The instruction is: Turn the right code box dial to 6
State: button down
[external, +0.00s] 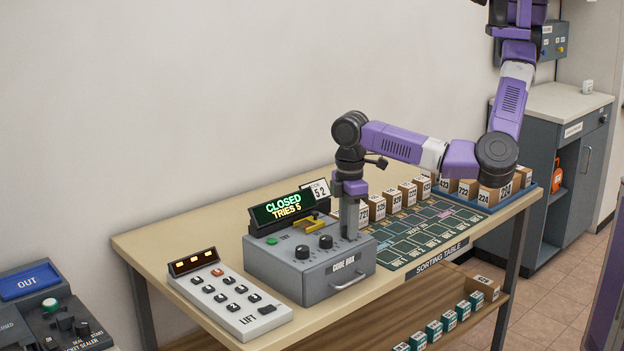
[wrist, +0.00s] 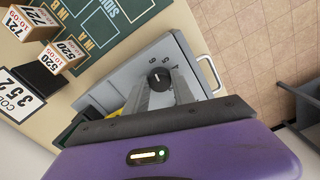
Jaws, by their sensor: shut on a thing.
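The grey code box (external: 312,270) sits on the sorting table, its display (external: 284,208) reading CLOSED, TRIES 5. Two black dials, the left (external: 302,252) and the middle (external: 325,242), show on its top in the external view. My gripper (external: 349,234) points straight down over the box's right side and hides the right dial there. In the wrist view the right dial (wrist: 159,78), black with a white mark, is between the fingertips of my gripper (wrist: 158,86), which is shut on it. Small digits ring the dial; the number at its mark is too small to tell.
A card (external: 319,189) stands behind the box; the wrist view shows 352 on it. A yellow lever (external: 310,224) is near the dials. The lift keypad (external: 230,299) is left of the box. Small parcels (external: 392,201) and a green sorting mat (external: 425,232) are to the right.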

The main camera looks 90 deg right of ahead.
dwell(0.3)
jog(key=c, duration=1.1)
grip_release()
jog(key=shift+o, duration=0.2)
jog(key=shift+r+b, duration=0.3)
jog(key=shift+r, duration=3.65)
